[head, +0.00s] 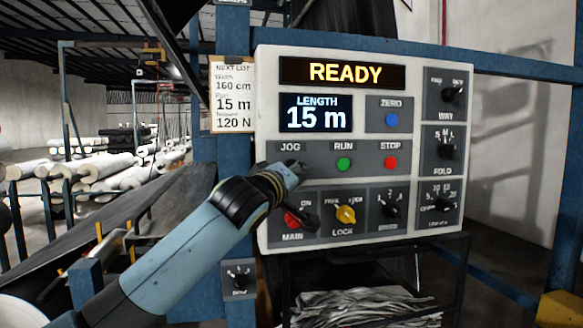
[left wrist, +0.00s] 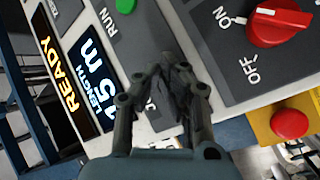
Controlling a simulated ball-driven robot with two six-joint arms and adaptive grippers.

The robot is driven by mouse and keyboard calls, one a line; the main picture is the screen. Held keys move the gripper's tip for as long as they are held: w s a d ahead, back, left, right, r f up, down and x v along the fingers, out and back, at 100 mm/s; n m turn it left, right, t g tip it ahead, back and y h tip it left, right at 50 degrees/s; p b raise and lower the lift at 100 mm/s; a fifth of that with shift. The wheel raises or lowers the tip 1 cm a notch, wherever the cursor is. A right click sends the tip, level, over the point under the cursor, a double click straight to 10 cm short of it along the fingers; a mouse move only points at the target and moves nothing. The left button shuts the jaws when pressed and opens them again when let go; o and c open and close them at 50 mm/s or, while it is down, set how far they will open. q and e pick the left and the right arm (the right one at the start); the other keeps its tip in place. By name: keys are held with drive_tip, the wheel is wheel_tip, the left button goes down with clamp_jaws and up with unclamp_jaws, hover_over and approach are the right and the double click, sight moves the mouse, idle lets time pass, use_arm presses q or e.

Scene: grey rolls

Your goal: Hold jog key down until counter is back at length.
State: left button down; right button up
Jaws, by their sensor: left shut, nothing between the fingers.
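The control panel (head: 408,110) faces me, and its counter (head: 316,113) reads LENGTH 15 m. The counter also shows in the left wrist view (left wrist: 92,75), turned on its side. The JOG label (head: 290,146) sits left of RUN. My left gripper (head: 298,170) is shut and empty, with its fingertips just below that label. In the left wrist view the fingertips (left wrist: 174,76) are over the panel strip beside the JOG label. The jog key is hidden behind the fingers, so I cannot tell whether it is pressed. My right gripper is not in view.
An amber display (head: 345,73) reads READY. The green RUN button (head: 344,164), red STOP button (head: 391,163) and blue ZERO button (head: 391,120) are right of my gripper. The red MAIN switch (head: 293,220) sits close below it. A lot card (head: 232,98) shows 15 m.

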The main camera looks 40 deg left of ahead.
use_arm(q)
drive_tip(key=shift+s+d, duration=0.25)
drive_tip(key=shift+d, duration=0.05)
drive_tip(key=shift+s+d+p, duration=0.3)
drive_tip(key=shift+s+d, duration=1.35)
drive_tip(key=shift+d, duration=0.3)
